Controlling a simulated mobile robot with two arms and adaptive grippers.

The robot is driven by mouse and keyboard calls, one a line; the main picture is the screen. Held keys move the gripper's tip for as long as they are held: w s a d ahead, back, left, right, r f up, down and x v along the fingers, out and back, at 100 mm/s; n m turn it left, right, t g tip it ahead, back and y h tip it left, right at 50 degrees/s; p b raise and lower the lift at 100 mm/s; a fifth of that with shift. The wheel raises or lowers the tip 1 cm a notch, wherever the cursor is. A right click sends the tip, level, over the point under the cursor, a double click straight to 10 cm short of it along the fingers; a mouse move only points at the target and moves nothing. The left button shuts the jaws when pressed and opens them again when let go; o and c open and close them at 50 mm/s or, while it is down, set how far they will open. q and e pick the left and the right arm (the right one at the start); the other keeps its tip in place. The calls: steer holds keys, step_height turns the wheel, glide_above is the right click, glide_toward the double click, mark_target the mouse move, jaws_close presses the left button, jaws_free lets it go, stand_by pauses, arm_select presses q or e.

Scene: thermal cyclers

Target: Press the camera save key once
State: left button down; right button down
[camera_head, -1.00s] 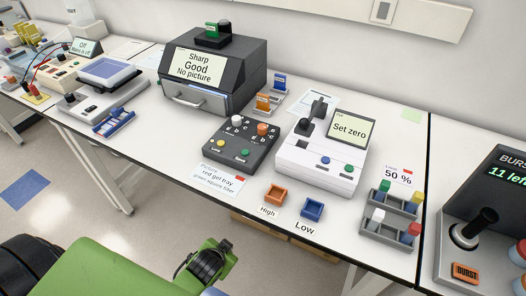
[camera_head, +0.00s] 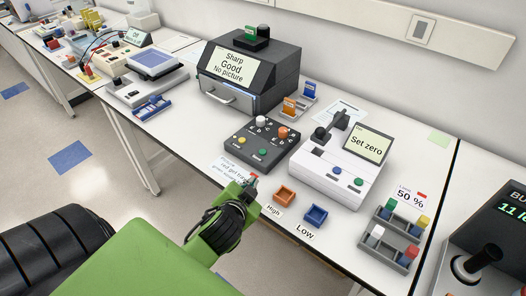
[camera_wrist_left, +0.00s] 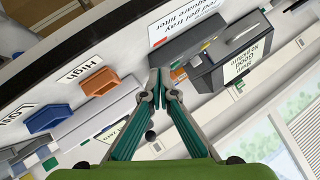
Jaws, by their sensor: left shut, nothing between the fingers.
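The dark control box (camera_head: 254,145) stands on the bench in front of the dark imager (camera_head: 248,78). It has a white knob, an orange knob, a yellow button (camera_head: 236,139) and a green button (camera_head: 262,153). The small lettering by the buttons is too blurred to read surely. The imager screen (camera_head: 235,66) reads "Sharp Good No picture". My left gripper (camera_head: 252,181) is shut and empty, at the bench's front edge over the note card, short of the control box. The left wrist view shows its fingertips (camera_wrist_left: 158,77) together. My right gripper is not in view.
The note card (camera_head: 230,169) is partly hidden by my gripper. An orange tray (camera_head: 285,196) and blue tray (camera_head: 316,215) lie to the right. A white "Set zero" instrument (camera_head: 336,175) stands beside the control box. A grey rack (camera_head: 394,238) is farther right.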

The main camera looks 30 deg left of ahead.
arm_select(q)
steer(key=w+r+m+t+h, duration=0.1)
steer(key=w+r+m+t, duration=0.3)
steer(key=r, duration=0.4)
steer(key=w+r+m+t+h, duration=0.1)
steer(key=w+r+m+t, duration=0.25)
steer(key=w+r, duration=0.4)
steer(key=w+d+r+m+h, duration=0.2)
steer(key=d+r+m+h, duration=0.55)
steer(key=m+h, duration=0.55)
steer(key=a+f+m+g+y, duration=0.7)
steer(key=a+f+g, duration=0.3)
steer(key=a+f, duration=0.3)
steer(key=shift+w+a+m, duration=0.2)
steer(key=shift+a+m, duration=0.2)
steer(key=shift+m, duration=0.15)
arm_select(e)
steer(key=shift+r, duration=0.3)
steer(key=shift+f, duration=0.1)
